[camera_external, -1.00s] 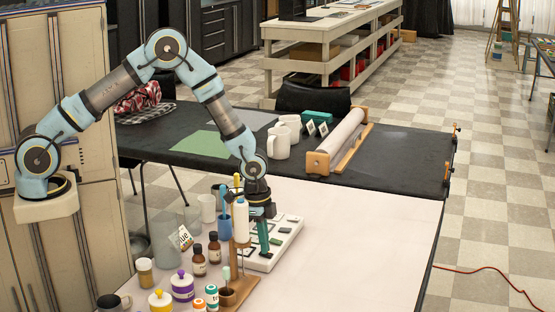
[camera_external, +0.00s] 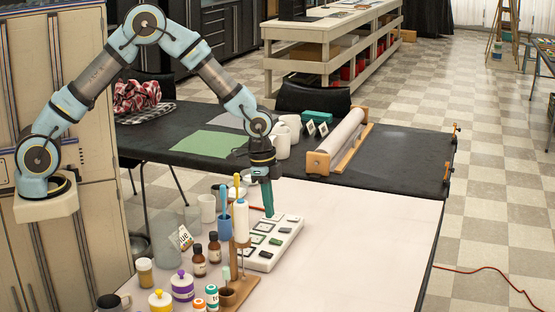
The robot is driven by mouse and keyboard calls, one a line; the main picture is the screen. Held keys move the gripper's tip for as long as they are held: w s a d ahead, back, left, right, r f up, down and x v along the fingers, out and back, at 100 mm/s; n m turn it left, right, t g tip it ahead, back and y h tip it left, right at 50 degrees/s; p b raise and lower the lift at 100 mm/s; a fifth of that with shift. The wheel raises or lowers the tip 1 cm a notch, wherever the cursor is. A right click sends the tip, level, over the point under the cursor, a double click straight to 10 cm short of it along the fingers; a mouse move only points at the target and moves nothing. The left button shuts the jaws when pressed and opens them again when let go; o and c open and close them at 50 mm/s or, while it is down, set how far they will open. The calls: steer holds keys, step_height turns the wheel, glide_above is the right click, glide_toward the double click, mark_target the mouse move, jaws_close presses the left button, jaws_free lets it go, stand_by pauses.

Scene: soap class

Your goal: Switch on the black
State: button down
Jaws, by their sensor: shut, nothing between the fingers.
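A white panel (camera_external: 294,233) lies on the pale table, with several dark and greenish switch plates in rows. Which switch is the black one, and whether any is on, is too small to tell. My gripper (camera_external: 268,212) has green fingers pointing down. It is shut and empty, and its tips appear above or just behind the panel's far edge. The near left part of the panel is partly hidden by a wooden stand with a white bottle.
The wooden stand (camera_external: 239,289), brown bottles (camera_external: 214,249), lidded jars (camera_external: 182,286) and cups (camera_external: 207,208) crowd the area left of the panel. White mugs (camera_external: 282,142) and a roller (camera_external: 340,138) stand on the black table behind. The pale table is clear to the right.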

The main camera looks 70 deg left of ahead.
steer(key=shift+w+d+r, duration=0.1)
steer(key=shift+r, duration=1.25)
steer(key=s+a+r+n, duration=0.1)
steer(key=s+a+n, duration=0.1)
steer(key=s, duration=0.6)
steer(key=s+a+r+n, duration=0.2)
steer(key=s+a+n, duration=0.1)
steer(key=s, duration=0.6)
steer(key=s+a+r+n, duration=0.2)
steer(key=s+a, duration=0.2)
steer(key=s, duration=0.5)
steer(key=shift+a+r+n+t+y, duration=0.25)
steer(key=shift+a+n+t+y, duration=0.05)
steer(key=shift+a+n+y, duration=0.1)
